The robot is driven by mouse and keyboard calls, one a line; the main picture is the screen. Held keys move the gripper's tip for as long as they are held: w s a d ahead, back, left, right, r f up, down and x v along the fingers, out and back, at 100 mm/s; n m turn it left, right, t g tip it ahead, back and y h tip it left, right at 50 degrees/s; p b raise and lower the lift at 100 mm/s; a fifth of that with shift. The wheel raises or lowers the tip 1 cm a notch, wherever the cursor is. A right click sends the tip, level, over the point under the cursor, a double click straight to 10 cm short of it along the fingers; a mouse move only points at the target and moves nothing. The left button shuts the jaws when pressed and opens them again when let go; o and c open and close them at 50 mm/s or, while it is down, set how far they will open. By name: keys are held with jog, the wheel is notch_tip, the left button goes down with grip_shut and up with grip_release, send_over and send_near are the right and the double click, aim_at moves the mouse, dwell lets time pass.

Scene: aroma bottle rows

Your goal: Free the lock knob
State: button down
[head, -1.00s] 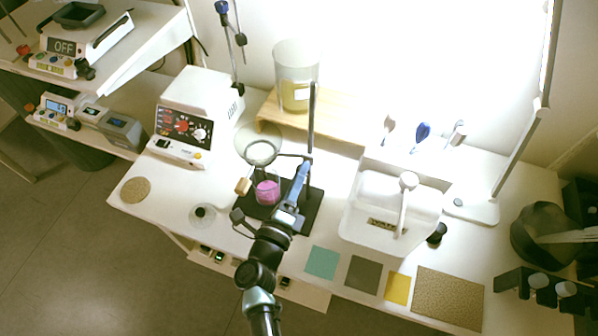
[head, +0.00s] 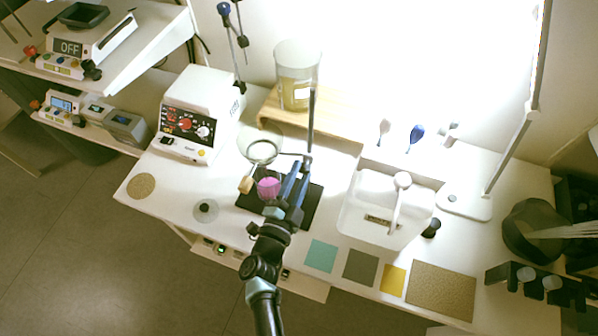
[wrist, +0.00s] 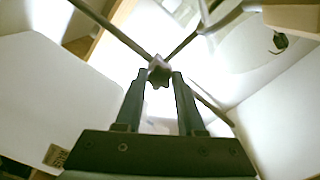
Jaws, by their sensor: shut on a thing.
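The lock knob (wrist: 160,71) is a small grey, lobed knob where several thin metal rods meet, in the middle of the wrist view. My gripper (wrist: 160,80) has its two dark fingers on either side of it, shut on the knob. In the head view my gripper (head: 304,165) reaches up to the clamp on the upright stand rod (head: 312,120). The knob itself is too small and covered to make out there. A metal ring (head: 262,152) extends left from the rod above the black stand base (head: 312,206).
A vessel with pink contents (head: 268,187) stands on the base, close left of my fingers. Coloured mats (head: 321,256) lie in front.

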jog(key=n+p, duration=0.1)
jog(key=n, duration=0.2)
jog(key=shift+r+n, duration=0.1)
jog(key=shift+n, duration=0.3)
jog(key=shift+n+p, duration=0.4)
jog(key=shift+n, duration=1.3)
jog(key=c, duration=0.5)
grip_release()
jog(key=v, duration=1.3)
